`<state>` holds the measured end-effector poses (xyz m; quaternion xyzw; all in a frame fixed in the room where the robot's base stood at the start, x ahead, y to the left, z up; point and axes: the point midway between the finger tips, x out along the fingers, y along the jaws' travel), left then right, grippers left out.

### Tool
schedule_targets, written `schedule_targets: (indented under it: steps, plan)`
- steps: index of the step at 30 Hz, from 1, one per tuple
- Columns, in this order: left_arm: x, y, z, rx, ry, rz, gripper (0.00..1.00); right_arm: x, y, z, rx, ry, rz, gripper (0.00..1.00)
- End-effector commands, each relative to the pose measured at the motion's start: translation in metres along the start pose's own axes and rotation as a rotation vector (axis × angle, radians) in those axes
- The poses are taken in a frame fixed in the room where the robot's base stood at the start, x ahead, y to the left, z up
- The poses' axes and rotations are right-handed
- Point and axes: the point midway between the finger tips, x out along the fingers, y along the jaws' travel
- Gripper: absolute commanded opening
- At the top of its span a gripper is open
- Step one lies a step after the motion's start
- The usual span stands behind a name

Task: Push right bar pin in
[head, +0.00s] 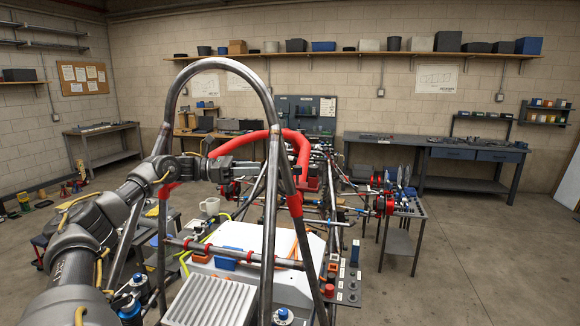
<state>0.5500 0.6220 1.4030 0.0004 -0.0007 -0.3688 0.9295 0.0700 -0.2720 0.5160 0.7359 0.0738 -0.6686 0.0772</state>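A red padded bar (296,141) curves across the upper part of the grey tube chassis (271,252) in the head view. Its right end drops to a red fitting (309,184) beside a frame tube. My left arm reaches in from the left, and its gripper (232,170) is between the tall hoop's legs, just below the left part of the red bar. Its fingertips are small and dark against the clutter, so I cannot tell whether they are open or touch anything. No bar pin can be made out clearly. My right gripper is not visible.
A small tool table (405,210) stands at the right of the chassis. Long workbenches (385,142) line the back wall. The floor (490,265) at the right is clear.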

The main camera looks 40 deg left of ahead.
Motion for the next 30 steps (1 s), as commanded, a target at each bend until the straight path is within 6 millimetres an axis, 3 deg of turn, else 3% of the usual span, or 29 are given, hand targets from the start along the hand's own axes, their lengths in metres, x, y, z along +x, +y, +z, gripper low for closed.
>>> schedule_targets:
  steps: [5, 18, 30]
  plan:
    - [0.021, -0.001, 0.002, -0.001, -0.001, -0.006, 0.33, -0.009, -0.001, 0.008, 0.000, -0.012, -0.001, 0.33]
    - [0.093, -0.001, 0.004, -0.002, -0.002, -0.001, 0.33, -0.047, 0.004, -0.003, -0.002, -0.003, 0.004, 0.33]
    - [0.106, 0.000, 0.000, 0.000, -0.001, 0.002, 0.33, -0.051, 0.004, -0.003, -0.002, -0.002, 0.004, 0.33]
